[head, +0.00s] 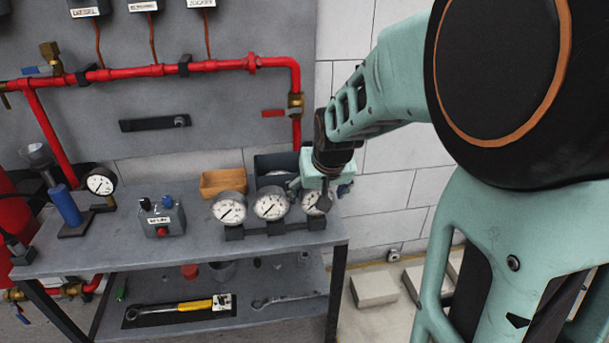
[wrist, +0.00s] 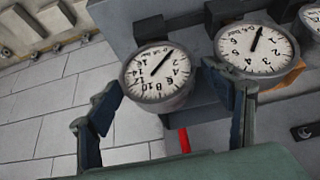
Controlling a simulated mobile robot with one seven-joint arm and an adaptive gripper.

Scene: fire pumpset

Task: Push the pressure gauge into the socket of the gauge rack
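The gauge rack (head: 276,228) stands near the front right of the bench and carries three round white-faced gauges in a row. The right-hand pressure gauge (head: 311,203) is partly hidden by my gripper (head: 312,188). In the wrist view this pressure gauge (wrist: 157,76) appears upside down, just beyond and between the fingertips of my gripper (wrist: 166,88). The fingers are spread, one to each side of it, with nothing clamped. The middle gauge (head: 271,203) also shows in the wrist view (wrist: 257,50), beside the right finger. I cannot tell how deep the right-hand gauge sits in its socket.
A wooden box (head: 223,182) and a dark bin (head: 275,167) stand behind the rack. A control box (head: 162,217) and another gauge (head: 100,182) are to the left. Red piping (head: 160,70) runs along the back panel. The lower shelf holds a yellow-handled wrench (head: 190,305).

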